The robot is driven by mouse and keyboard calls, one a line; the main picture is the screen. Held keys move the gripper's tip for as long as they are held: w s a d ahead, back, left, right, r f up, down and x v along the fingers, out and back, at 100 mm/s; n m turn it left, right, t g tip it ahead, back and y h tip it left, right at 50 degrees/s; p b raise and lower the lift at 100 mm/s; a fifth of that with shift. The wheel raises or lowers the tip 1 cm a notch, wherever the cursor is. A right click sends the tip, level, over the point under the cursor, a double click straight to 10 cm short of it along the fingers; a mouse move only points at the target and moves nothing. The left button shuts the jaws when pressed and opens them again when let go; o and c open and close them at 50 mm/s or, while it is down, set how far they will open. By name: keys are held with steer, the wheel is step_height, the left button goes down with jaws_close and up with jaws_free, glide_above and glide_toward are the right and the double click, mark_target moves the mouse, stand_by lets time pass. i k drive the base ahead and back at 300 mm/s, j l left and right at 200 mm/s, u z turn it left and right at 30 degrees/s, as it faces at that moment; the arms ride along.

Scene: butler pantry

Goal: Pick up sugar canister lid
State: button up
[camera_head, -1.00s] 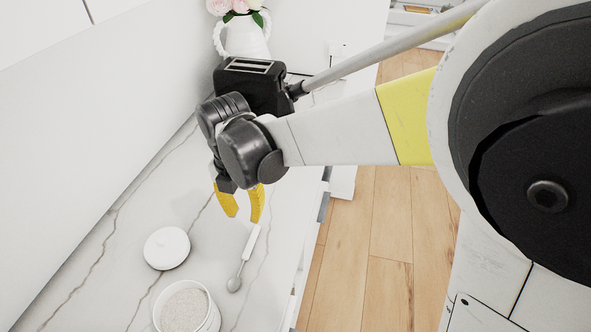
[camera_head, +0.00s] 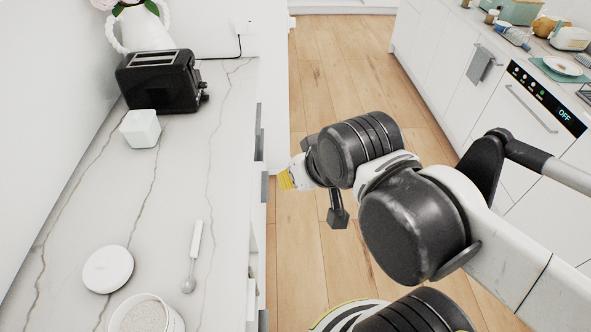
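My gripper (camera_head: 287,180) is to the right of the counter, over the floor side, well up and right of the lid. Only a bit of its yellow fingers shows; the arm's wrist hides the rest, so its opening cannot be seen.
A spoon with a white handle (camera_head: 195,243) lies right of the lid. A white cube-like container (camera_head: 140,129), a black toaster (camera_head: 160,82) and a white vase (camera_head: 141,28) stand farther back. The counter (camera_head: 185,180) is clear between. Wooden floor (camera_head: 345,50) separates it from another counter.

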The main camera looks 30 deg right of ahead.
mark_target(108, 268)
steer(key=u, duration=1.45)
